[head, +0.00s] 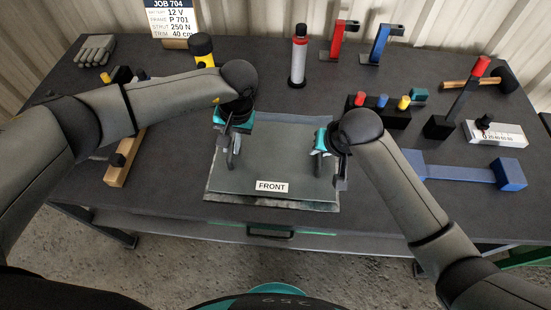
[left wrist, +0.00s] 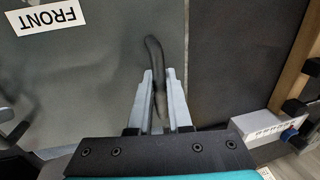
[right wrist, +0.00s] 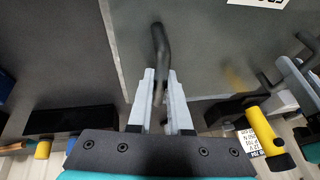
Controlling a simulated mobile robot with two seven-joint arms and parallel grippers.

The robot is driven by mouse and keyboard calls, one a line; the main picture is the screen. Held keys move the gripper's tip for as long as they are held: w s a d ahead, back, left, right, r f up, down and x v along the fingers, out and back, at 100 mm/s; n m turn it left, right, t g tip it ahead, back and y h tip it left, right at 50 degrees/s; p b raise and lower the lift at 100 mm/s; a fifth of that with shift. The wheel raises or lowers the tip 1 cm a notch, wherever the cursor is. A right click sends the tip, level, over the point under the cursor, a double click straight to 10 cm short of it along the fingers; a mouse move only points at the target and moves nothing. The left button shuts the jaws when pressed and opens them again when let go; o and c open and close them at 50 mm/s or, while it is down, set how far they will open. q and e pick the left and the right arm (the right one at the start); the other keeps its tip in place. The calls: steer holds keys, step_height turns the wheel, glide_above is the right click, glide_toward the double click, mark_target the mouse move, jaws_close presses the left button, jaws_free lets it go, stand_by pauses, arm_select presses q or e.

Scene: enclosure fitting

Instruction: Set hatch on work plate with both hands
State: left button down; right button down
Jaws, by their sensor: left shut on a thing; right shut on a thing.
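The hatch (head: 275,150) is a flat grey panel with two dark bent handles and a white FRONT label (head: 272,187) along its near edge. It lies level over the work plate, whose near edge (head: 270,203) shows as a thin strip below it. I cannot tell whether they touch. My left gripper (head: 234,147) is shut on the left handle, which shows between its fingers in the left wrist view (left wrist: 154,48). My right gripper (head: 332,158) is shut on the right handle, seen in the right wrist view (right wrist: 158,40). The rest of the work plate is hidden.
A blue bar-shaped part (head: 455,172) lies right of the hatch, near my right arm. A block with coloured pegs (head: 383,115) stands behind it. A wooden bar (head: 125,160) lies to the left. A red-and-white bottle (head: 299,57) and red and blue clamps stand at the back.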

arm_select(q)
steer(key=shift+s+f+b, duration=0.15)
steer(key=shift+f+b, duration=0.4)
steer(key=shift+f, duration=0.1)
arm_select(e)
steer(key=shift+s+f, duration=0.15)
steer(key=shift+f, duration=0.5)
arm_select(q)
steer(key=c, duration=0.8)
jaws_free()
steer(key=shift+s, duration=0.15)
steer(key=shift+c, duration=0.2)
arm_select(e)
steer(key=c, duration=0.9)
jaws_free()
steer(key=shift+s, duration=0.1)
steer(key=shift+o, duration=0.2)
steer(key=shift+d+f, duration=0.1)
arm_select(q)
steer(key=r, duration=0.2)
steer(key=d+r, duration=0.1)
steer(key=r, duration=0.4)
steer(key=shift+w+d, duration=0.15)
steer(key=shift+w, duration=0.05)
steer(key=shift+d+r, duration=0.1)
steer(key=shift+r, duration=0.55)
arm_select(e)
steer(key=v, duration=1.2)
steer(key=shift+w+r, duration=0.25)
steer(key=shift+r, duration=0.1)
